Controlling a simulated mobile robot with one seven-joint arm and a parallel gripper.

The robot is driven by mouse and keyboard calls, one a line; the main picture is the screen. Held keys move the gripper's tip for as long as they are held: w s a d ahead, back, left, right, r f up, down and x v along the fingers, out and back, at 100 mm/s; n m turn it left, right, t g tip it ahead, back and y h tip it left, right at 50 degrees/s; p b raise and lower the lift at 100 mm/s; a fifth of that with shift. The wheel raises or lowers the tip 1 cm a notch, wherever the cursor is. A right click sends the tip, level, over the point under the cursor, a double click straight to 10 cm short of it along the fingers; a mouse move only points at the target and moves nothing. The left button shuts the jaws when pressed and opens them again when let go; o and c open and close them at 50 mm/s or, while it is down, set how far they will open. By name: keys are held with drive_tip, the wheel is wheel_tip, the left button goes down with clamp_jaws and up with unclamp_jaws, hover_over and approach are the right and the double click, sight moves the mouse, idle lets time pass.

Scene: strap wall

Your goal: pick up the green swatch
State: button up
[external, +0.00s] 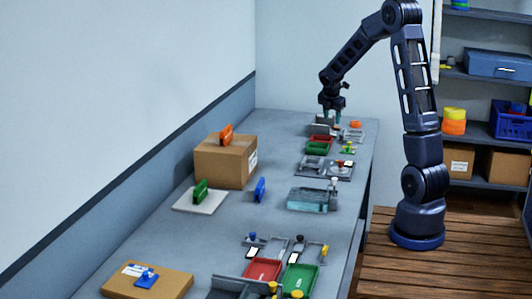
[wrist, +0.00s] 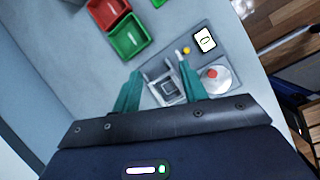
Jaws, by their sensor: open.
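A small upright green piece (external: 201,190) stands on a flat white board (external: 186,204) at the left of the bench in the external view. It is the most likely green swatch, but I cannot tell for sure at this size. My gripper (external: 331,118) is at the far end of the bench, well away from it. In the wrist view my gripper (wrist: 160,88) has its two teal fingers apart with nothing held between them. A grey metal fixture (wrist: 162,84) shows between and beyond the fingers. The green piece does not show in the wrist view.
An upright orange piece (external: 226,134) sits on a cardboard box (external: 213,162) behind the green piece. A blue piece (external: 260,189) stands to its right. Red (external: 262,270) and green (external: 299,279) trays stand at the front. The bench between the blue piece and front trays is mostly clear.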

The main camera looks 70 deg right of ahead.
drive_tip(key=s+d+f+n+g, duration=0.1)
drive_tip(key=s+d+f+n, duration=0.1)
drive_tip(key=s+d+f, duration=0.3)
drive_tip(key=s+d+f+n, duration=0.1)
drive_tip(key=d+f, duration=0.3)
drive_tip(key=d, duration=0.3)
hover_over(348, 150)
drive_tip(key=a, duration=0.2)
wheel_tip(348, 150, down, 5)
drive_tip(key=shift+d+r, duration=0.1)
drive_tip(key=shift+d, duration=0.05)
drive_tip(key=shift+w+x, duration=0.15)
drive_tip(key=shift+x, duration=1.15)
drive_tip(key=shift+w+x, duration=0.2)
drive_tip(key=shift+x, duration=1.1)
clamp_jaws()
